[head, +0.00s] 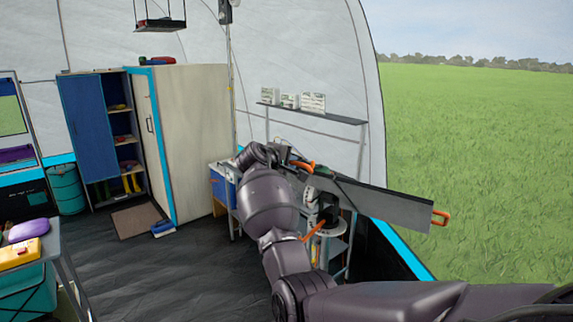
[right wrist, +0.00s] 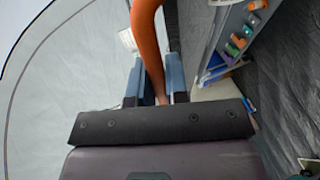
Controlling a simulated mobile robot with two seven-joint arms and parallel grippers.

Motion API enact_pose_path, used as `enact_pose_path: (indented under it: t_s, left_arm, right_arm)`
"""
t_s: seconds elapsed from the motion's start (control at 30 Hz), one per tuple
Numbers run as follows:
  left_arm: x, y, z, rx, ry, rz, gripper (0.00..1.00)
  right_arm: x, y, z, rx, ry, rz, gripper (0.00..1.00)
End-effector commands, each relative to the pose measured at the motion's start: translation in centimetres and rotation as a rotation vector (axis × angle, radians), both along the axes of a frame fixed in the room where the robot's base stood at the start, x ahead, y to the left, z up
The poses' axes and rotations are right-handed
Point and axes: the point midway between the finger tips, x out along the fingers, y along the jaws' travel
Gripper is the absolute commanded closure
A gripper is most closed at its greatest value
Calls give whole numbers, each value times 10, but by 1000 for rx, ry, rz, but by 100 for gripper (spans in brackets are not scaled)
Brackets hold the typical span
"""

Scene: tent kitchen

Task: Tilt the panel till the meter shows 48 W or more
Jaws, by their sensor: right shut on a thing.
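The panel (head: 385,205) shows nearly edge-on in the head view as a long grey slab, sloping down to the right. An orange handle (head: 440,218) sits at its right end. A second orange handle (head: 301,166) is near its left end. My right gripper (head: 286,160) is at that left end. In the right wrist view my right gripper (right wrist: 154,88) has its two fingers on either side of an orange bar (right wrist: 148,40), shut on it. I cannot make out a meter or any reading. My left gripper is not in view.
Below the panel is a small stand (head: 335,250) with dark and white items, partly hidden by my arm. A wall shelf (head: 315,114) with white boxes is behind. A cabinet (head: 190,140) stands left. The floor (head: 150,275) in front is clear.

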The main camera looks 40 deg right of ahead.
Motion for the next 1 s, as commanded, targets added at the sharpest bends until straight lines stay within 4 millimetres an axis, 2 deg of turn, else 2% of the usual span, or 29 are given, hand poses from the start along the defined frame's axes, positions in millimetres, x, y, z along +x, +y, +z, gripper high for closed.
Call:
enact_pose_path:
  t_s: [0.3, 0.73, 0.77, 0.8, 0.9, 1.0]
  left_arm:
    - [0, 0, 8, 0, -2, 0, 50]
    - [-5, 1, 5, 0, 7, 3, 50]
    - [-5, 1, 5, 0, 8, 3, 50]
    - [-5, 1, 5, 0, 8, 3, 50]
    - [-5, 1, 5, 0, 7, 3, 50]
    - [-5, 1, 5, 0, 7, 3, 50]
  right_arm:
    - [3, -8, 8, -3, 2, 0, 100]
    - [3, -9, 8, -2, 2, 1, 100]
    - [3, -9, 8, -2, 2, 1, 81]
    - [3, -9, 8, -2, 2, 1, 75]
    - [3, -8, 8, -2, 1, 1, 61]
    - [3, -8, 8, -2, 1, 1, 61]
